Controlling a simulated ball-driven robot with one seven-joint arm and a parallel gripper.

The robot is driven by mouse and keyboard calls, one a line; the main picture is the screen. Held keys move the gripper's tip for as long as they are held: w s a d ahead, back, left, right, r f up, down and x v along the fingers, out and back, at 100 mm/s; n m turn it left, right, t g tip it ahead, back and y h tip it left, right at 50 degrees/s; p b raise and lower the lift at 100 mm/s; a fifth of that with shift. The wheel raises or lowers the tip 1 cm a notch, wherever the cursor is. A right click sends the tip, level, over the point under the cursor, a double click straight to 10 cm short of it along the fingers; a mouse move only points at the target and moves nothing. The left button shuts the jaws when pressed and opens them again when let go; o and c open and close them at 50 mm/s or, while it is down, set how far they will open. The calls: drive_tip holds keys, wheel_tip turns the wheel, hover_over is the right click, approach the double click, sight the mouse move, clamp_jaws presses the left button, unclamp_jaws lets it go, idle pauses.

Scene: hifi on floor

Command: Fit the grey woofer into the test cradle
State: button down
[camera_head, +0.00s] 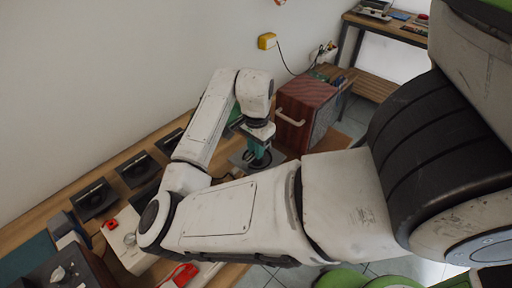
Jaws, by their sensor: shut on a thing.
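My gripper (258,158) points down over the bench near the middle of the view, its teal fingers below the white wrist. It is shut on the grey woofer (240,158), which shows as a grey plate-like edge around and under the fingers. Most of the woofer is hidden by the fingers and my arm. I cannot make out the test cradle for certain; my arm covers much of the bench there. I cannot tell whether the woofer touches anything below it.
Several black square speaker units (94,199) lie along the wooden bench at left. A wooden speaker cabinet (305,112) with a pale handle stands right of my gripper. A red object (180,275) lies at the front. A yellow box (267,41) hangs on the wall. A shelf unit stands behind.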

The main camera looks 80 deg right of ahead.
sight(255, 161)
drive_tip(key=shift+w+a, duration=0.15)
drive_tip(key=shift+a, duration=0.1)
idle(0.3)
drive_tip(key=shift+f, duration=0.3)
idle(0.3)
drive_tip(key=shift+f+b, duration=0.35)
drive_tip(key=shift+b, duration=0.1)
drive_tip(key=shift+f+b, duration=1.15)
drive_tip(key=shift+f, duration=0.55)
drive_tip(key=shift+f+b, duration=0.65)
drive_tip(key=shift+f, duration=0.4)
drive_tip(key=shift+f+b, duration=0.95)
drive_tip(key=shift+f, duration=0.45)
drive_tip(key=c, duration=1)
unclamp_jaws()
drive_tip(key=shift+f, duration=0.1)
